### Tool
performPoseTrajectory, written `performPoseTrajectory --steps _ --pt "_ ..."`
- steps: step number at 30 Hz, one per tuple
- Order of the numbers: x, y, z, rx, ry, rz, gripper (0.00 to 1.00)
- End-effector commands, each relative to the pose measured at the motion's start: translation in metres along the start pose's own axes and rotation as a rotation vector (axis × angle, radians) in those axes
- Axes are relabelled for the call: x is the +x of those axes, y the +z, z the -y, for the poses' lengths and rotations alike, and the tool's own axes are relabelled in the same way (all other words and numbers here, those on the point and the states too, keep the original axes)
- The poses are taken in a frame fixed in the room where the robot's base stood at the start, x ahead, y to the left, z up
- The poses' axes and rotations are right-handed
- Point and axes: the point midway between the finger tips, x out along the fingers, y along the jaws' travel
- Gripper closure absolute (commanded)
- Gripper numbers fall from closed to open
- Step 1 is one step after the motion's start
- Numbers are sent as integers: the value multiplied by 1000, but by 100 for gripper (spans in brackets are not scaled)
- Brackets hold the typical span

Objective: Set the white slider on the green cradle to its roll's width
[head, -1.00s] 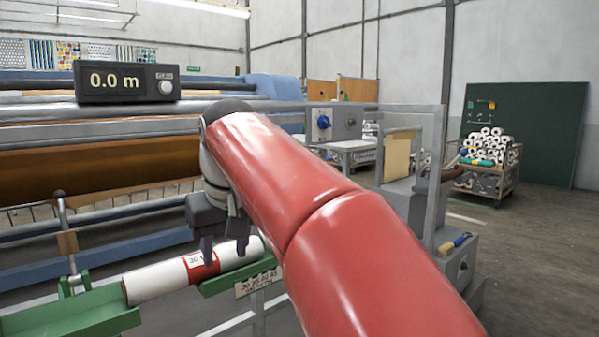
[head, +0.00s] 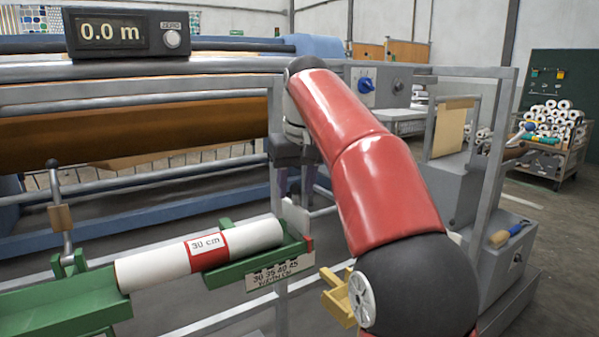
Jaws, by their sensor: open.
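The green cradle (head: 222,278) stands at lower left in the head view. A white roll (head: 150,268) with a red band labelled "30 cm" lies in it. The white slider (head: 294,214) stands upright at the cradle's right end, with a gap to the roll's end. A small red mark (head: 309,243) shows at its foot, near the 45 end of the scale plate (head: 279,274), which reads 30, 35, 40, 45. My gripper (head: 295,188) points down, open and empty, its fingertips close to the slider's top. Whether they touch it or straddle it I cannot tell.
A crank lever (head: 60,208) rises at the cradle's left. A counter reading 0.0 m (head: 127,33) sits above the machine rollers. A grey frame post (head: 490,170) and a yellow bracket (head: 338,297) are at right. A brush (head: 508,234) lies on the grey housing.

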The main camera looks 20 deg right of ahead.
Motion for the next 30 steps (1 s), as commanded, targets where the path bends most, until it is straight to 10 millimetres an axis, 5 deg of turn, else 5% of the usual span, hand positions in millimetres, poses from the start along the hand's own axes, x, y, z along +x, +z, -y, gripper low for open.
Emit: performPoseTrajectory --steps 14,24,30 --pt "16 0 0 0 1 -2 58" --pt "16 0 0 0 1 -2 100" --pt "16 0 2 0 1 -2 100"
